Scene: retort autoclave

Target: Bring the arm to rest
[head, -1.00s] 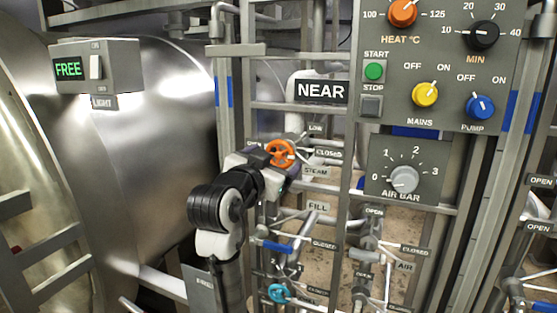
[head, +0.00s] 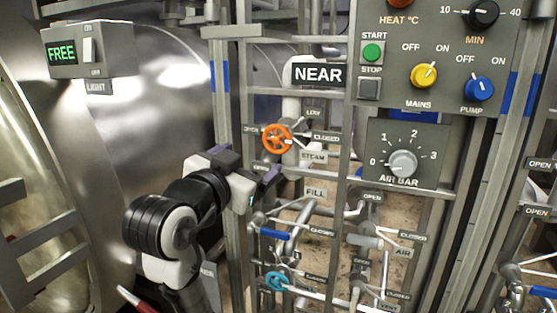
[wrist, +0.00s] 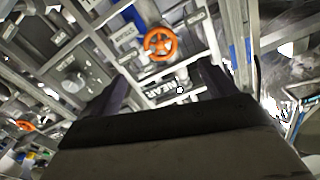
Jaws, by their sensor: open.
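My arm (head: 165,225) reaches up from the bottom of the head view, left of the valve rack. My gripper (head: 247,166) is at its end, just below and left of the orange handwheel (head: 277,138) marked STEAM. The dark fingers are spread and nothing shows between them. In the wrist view the two fingers of my gripper (wrist: 160,90) stand apart, and the orange handwheel (wrist: 160,44) lies beyond them, clear of both. The wheel's whole rim is visible in both views.
A grey control panel (head: 440,60) with knobs fills the upper right. Below the wheel are a blue FILL lever (head: 274,234) and a turquoise handwheel (head: 277,281). The steel vessel (head: 165,110) with a lit FREE box (head: 62,52) stands left. A red-handled tool (head: 135,300) shows at the bottom.

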